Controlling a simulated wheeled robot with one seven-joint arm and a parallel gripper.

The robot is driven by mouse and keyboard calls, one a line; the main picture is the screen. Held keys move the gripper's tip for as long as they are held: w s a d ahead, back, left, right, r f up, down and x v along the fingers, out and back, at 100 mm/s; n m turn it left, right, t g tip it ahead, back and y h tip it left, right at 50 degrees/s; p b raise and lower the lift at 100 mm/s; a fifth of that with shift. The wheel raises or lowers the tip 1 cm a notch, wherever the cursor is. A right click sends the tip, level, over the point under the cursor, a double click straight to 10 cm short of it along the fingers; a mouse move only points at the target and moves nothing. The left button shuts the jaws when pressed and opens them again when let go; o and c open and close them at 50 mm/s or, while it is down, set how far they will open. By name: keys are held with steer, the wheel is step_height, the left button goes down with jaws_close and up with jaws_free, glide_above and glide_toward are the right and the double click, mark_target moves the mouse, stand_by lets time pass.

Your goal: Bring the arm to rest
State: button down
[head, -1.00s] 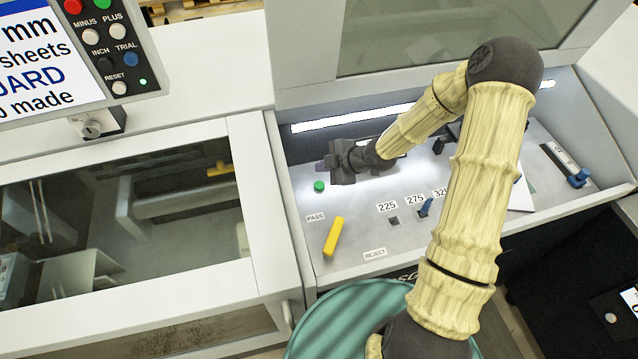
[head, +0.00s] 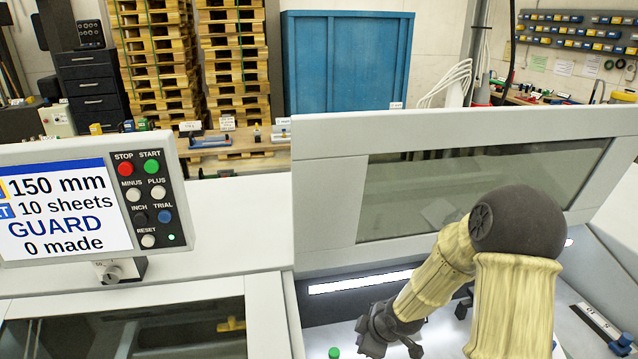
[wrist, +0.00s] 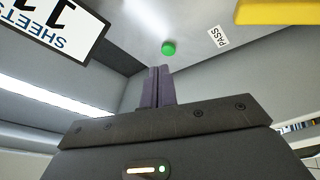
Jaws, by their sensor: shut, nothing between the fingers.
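My gripper (wrist: 160,88) is shut and empty; its two dark fingers lie together in the wrist view. In the head view my gripper (head: 366,330) is low in the machine's lit bay, near the bottom edge of the picture. My arm, with cream sleeves and dark joints, bends down into the bay from the right. A green button (wrist: 169,48) lies beyond the fingertips in the wrist view, with a gap between. The same green button (head: 334,352) shows left of the gripper in the head view.
A control panel (head: 152,190) stands at the left, its screen reading GUARD and 0 made. A clear-windowed guard (head: 480,195) rises behind the arm. Pallets (head: 232,60) and a blue cabinet (head: 345,62) stand behind.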

steer(key=s+d+r+m+g+h, duration=0.1)
steer(key=s+d+r+m, duration=0.1)
steer(key=s+r+m, duration=0.3)
steer(key=s+d+r+m+h, duration=0.2)
steer(key=s+r+m, duration=0.4)
steer(key=s+m, duration=0.3)
steer(key=shift+s+d+r+g, duration=0.3)
steer(key=shift+s+d+g, duration=0.1)
steer(key=shift+s, duration=0.2)
steer(key=shift+w, duration=0.1)
stand_by(0.3)
